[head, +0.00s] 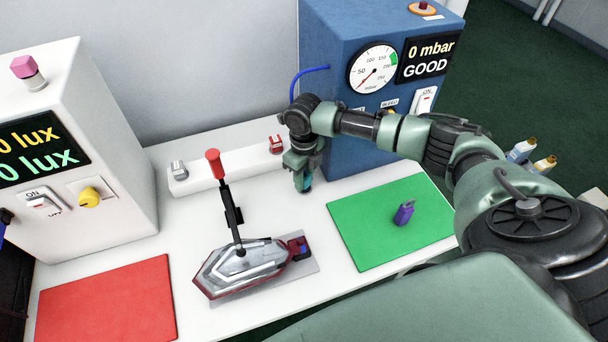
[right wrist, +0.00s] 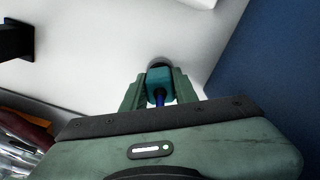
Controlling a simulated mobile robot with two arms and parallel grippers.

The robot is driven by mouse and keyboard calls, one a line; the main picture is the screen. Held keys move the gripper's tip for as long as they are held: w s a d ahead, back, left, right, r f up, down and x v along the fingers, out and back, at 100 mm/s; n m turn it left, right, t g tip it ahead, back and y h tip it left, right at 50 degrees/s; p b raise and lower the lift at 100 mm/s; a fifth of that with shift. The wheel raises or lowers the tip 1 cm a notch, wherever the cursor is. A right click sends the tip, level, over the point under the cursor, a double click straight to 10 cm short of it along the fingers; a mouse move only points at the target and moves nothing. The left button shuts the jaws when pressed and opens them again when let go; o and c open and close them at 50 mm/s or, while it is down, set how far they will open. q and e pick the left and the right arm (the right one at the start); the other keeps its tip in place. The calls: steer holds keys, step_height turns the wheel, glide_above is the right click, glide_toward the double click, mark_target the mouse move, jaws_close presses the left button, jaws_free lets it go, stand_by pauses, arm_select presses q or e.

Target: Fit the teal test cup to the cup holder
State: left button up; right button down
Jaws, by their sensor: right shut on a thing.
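The teal test cup (right wrist: 158,82) sits between the fingers of my right gripper (right wrist: 158,92) in the right wrist view, with a blue stem or hose on its near side. In the head view my right gripper (head: 303,172) points down beside the blue tester, and the teal cup (head: 306,186) shows low at its fingertips, close above or at the white table. A grey round piece (right wrist: 159,62) shows just beyond the cup; I cannot tell whether it is the cup holder or whether the cup touches it. My left gripper is not in view.
The blue tester (head: 340,25) reads 0 mbar. A tail lamp (head: 240,270) lies under a red-handled clamp (head: 214,165). A white rail (head: 215,174) carries small blocks. The red mat (head: 105,305) is clear.

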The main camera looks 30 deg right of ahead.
steer(key=c, duration=1)
jaws_free()
steer(key=shift+r+b, duration=0.55)
steer(key=shift+r, duration=3.4)
